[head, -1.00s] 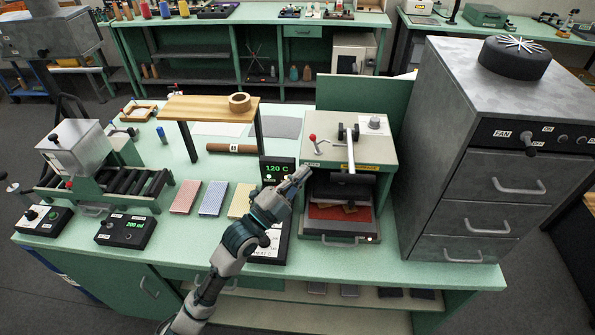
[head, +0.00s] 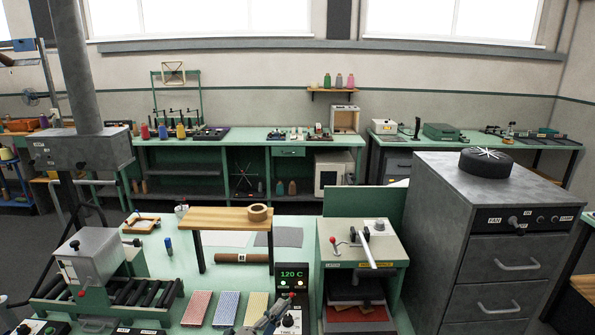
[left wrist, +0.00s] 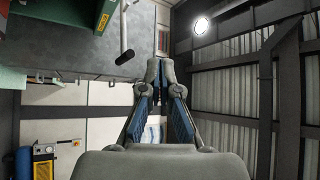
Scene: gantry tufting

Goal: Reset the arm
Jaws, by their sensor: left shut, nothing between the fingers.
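My left gripper (head: 284,304) shows at the bottom edge of the head view, in front of the control box with the green 120 C display (head: 291,272). Only its end part is in the picture; the rest of the arm is cut off. In the left wrist view the two fingers of the gripper (left wrist: 160,64) come together at their tips, with nothing between them. The press (head: 345,243) with a red-knobbed lever stands just right of the gripper in the head view. My right gripper is in neither view.
A grey drawer cabinet (head: 480,196) stands right of the press. Red, blue and yellow swatches (head: 228,309) lie left of the gripper. A wooden shelf (head: 225,217) holds a tape roll (head: 259,212). A roller machine (head: 90,258) is at the left.

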